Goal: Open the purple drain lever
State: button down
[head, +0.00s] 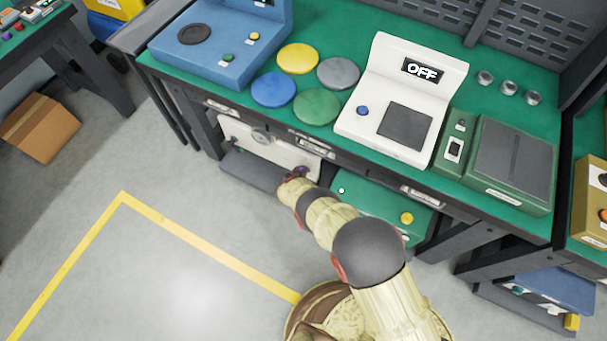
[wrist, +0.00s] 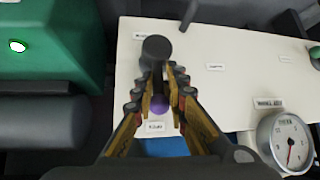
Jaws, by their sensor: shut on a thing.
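The white panel unit (head: 250,149) sits under the workbench in the head view, and its panel (wrist: 220,45) fills much of the wrist view. The purple part of the drain lever (wrist: 162,106) shows between the fingers in the wrist view, above a small white label. A dark round-ended part (wrist: 156,48) stands just beyond the fingertips. My gripper (wrist: 162,78) is shut on the purple lever, with one finger on each side, hiding part of it. In the head view my gripper (head: 296,173) is at the right end of the white unit, and the lever is mostly hidden.
A round gauge (wrist: 289,139) stands on the panel to the right in the wrist view. A green unit (head: 375,205) is close beside my gripper under the bench. The green bench top (head: 232,92) overhangs above. The grey floor (head: 165,265) in front is clear.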

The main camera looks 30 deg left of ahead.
jog(key=shift+d+f, duration=0.15)
jog(key=shift+d, duration=0.05)
jog(key=c, duration=2)
grip_release()
jog(key=shift+d, duration=0.1)
jog(key=shift+o, duration=0.6)
jog(key=v, duration=1.2)
